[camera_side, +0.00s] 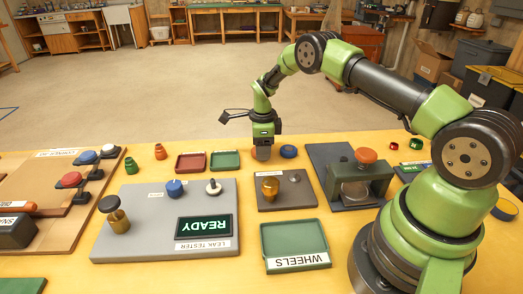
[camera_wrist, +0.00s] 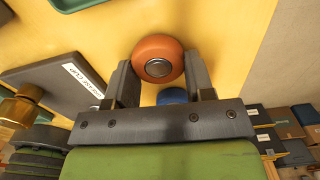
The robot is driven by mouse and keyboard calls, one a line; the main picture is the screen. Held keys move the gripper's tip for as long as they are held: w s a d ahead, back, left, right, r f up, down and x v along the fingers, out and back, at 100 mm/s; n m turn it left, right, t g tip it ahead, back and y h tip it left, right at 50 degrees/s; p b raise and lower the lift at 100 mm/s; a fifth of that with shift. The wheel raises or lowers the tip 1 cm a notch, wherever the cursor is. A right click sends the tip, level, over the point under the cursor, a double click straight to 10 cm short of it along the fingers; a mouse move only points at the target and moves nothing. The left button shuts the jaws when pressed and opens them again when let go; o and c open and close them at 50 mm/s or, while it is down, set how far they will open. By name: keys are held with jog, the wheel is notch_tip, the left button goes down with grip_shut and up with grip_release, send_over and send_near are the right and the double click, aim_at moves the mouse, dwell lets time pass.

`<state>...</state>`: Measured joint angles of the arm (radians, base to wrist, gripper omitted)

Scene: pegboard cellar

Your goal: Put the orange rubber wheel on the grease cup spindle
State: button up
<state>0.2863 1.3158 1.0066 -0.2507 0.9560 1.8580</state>
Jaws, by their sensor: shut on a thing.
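My gripper (camera_side: 264,141) points down over the yellow bench behind the grease cup plate. In the wrist view its two fingers (camera_wrist: 159,72) are shut on the orange rubber wheel (camera_wrist: 158,50), which has a metal hub. The wheel (camera_side: 262,154) is partly hidden by my gripper in the side view, and I cannot tell whether it touches the bench. The grey grease cup plate (camera_side: 270,206) carries a brass cup (camera_side: 270,187) and a short grey spindle (camera_side: 294,178). In the wrist view the plate (camera_wrist: 48,80) and brass cup (camera_wrist: 20,108) lie left; the spindle is not clear there.
A blue wheel (camera_side: 288,151) lies just right of my gripper. A green WHEELS tray (camera_side: 294,262) is in front of the plate. The leak tester (camera_side: 140,215) stands left and a green press (camera_side: 374,183) with an orange knob stands right. Red (camera_side: 190,169) and green (camera_side: 225,168) trays lie left.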

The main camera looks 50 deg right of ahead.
notch_tip(320, 180, up, 9)
jog(key=shift+s+f, duration=0.1)
send_near(298, 177)
jog(key=shift+f, duration=2.75)
jog(key=shift+f, duration=0.85)
dwell(0.9)
jog(key=o, duration=1.4)
jog(key=shift+r, duration=0.15)
